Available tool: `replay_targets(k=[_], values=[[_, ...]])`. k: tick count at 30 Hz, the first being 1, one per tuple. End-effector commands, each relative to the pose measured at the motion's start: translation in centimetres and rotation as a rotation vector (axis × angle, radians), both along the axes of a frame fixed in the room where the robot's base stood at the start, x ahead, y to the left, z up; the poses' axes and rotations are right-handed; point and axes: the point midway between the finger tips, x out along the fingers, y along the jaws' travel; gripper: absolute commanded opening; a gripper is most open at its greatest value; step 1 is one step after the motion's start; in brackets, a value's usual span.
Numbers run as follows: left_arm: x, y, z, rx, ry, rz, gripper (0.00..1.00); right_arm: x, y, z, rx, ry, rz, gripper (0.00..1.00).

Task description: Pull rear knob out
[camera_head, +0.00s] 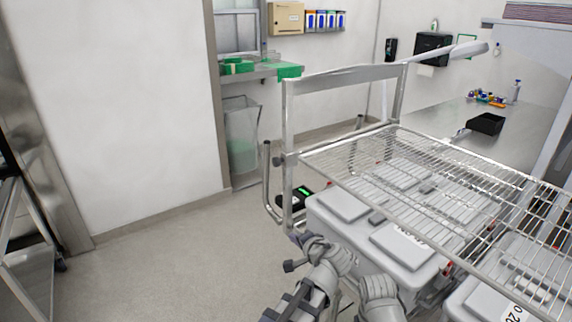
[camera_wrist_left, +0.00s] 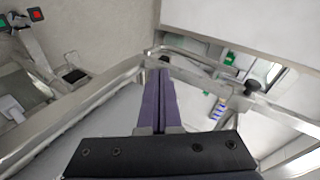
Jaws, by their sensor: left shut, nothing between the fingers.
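A dark round knob (camera_head: 279,160) sits on the left upright of the metal rack frame (camera_head: 288,120) in the head view. In the left wrist view a black knob (camera_wrist_left: 252,87) stands on a metal frame bar, right of my fingers. My left gripper (camera_wrist_left: 158,72) has its two purple fingers together, with nothing between them. Its tips overlap the corner of the frame in that view, and the knob is apart from them. In the head view my left arm reaches up from the bottom, below the frame; its fingers are hard to make out. My right gripper is out of view.
A wire shelf (camera_head: 400,150) extends right from the frame, above grey lidded boxes (camera_head: 345,203). A black device with a green display (camera_head: 300,193) is beside the upright. A clear bin (camera_head: 240,140) stands at the back wall. The floor at left is free.

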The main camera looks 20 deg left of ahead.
Motion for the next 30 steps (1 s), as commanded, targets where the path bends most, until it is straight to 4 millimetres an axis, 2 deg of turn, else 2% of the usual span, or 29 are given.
replay_targets(k=[1,3,6,10,15,30], values=[[2.1,0.6,2.7,0.096,-0.054,-0.046,0.0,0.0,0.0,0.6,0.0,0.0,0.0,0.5],[4.2,0.9,5.7,0.226,-0.115,-0.114,0.0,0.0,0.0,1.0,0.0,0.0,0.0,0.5],[6.3,0.7,9.1,0.381,-0.171,-0.2,0.0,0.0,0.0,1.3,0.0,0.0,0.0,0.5],[7.9,0.1,11.6,0.519,-0.205,-0.281,0.0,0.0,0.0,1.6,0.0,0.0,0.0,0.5],[8.6,-0.4,12.8,0.594,-0.217,-0.325,0.0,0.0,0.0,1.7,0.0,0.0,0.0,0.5],[9.0,-0.5,12.8,0.598,-0.218,-0.327,0.0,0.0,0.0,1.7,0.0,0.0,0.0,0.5]])
